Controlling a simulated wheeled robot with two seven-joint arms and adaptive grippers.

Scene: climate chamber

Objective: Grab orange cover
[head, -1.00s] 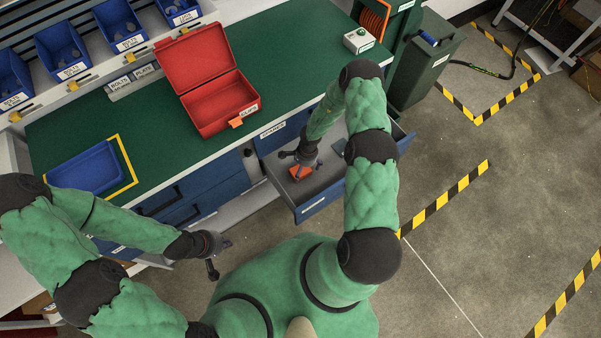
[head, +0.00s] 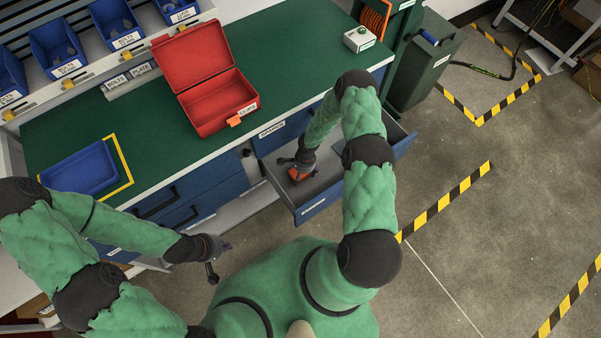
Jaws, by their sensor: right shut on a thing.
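The orange cover (head: 295,175) is a small orange piece inside the open drawer (head: 318,203), near its left end. My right gripper (head: 297,170) reaches down into the drawer and is shut on the orange cover, hiding most of it. I cannot tell whether the cover is lifted off the drawer floor. My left gripper (head: 214,260) is empty in front of the workbench, away from the drawer, with its fingers pointing right; its opening is too small to judge.
An open red box (head: 222,102) with an orange latch stands on the green bench top (head: 300,65). A blue tray (head: 80,170) lies at the left within yellow tape. Blue bins (head: 113,25) line the back.

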